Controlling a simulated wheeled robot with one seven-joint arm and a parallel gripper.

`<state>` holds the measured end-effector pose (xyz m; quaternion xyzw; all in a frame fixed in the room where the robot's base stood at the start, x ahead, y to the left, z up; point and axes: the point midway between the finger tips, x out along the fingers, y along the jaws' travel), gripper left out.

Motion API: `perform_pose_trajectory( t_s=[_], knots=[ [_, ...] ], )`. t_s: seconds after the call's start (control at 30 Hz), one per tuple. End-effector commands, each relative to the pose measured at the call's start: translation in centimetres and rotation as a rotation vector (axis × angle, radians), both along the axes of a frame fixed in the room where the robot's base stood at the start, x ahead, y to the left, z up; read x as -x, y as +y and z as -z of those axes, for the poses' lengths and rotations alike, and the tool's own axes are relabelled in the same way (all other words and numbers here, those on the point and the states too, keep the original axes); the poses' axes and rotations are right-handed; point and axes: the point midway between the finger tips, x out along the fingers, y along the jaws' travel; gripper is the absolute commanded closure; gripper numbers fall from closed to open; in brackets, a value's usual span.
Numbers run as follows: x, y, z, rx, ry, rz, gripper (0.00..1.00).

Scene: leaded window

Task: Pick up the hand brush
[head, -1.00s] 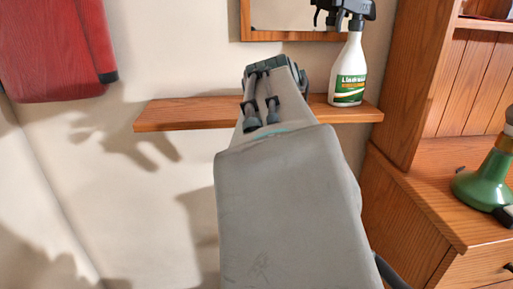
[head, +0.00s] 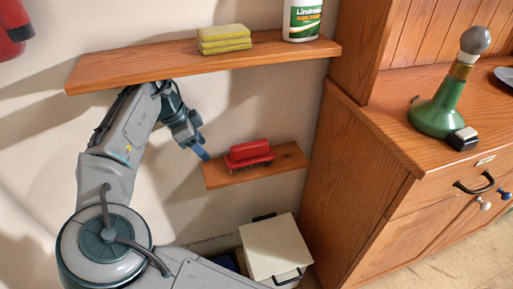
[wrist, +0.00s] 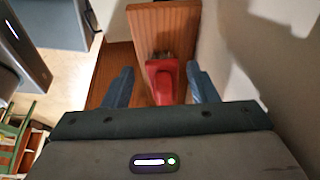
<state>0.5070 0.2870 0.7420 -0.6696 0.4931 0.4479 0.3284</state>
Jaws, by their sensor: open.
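The red hand brush (head: 249,154) lies on the small lower wooden shelf (head: 290,158) against the wall, with dark bristles showing under its body. In the wrist view the red brush (wrist: 164,84) shows ahead, between the two blue-grey fingers and partly beyond them. My gripper (head: 203,147) is at the left end of the lower shelf, just left of the brush and apart from it in the head view. In the wrist view my gripper (wrist: 160,86) has its fingers spread wide with nothing held.
A longer upper shelf (head: 150,66) runs above my gripper, holding a yellow sponge stack (head: 224,40) and a spray bottle (head: 303,18). A wooden cabinet (head: 345,185) stands right of the lower shelf. A white bin (head: 275,248) stands below it.

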Motion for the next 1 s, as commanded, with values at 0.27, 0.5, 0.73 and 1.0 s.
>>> perform_pose_trajectory(
  t_s=[0.27, 0.5, 0.73, 1.0],
  knots=[
    [-1.8, -5.5, 0.3, -0.004, -0.002, 0.011, 0.47],
    [-2.9, -9.2, 0.1, -0.003, -0.002, 0.006, 0.47],
    [-3.3, -10.3, 0.1, -0.001, -0.001, 0.007, 0.47],
    [-3.8, -12.4, 3.0, 0.001, 0.0, 0.008, 0.47]
  ],
)
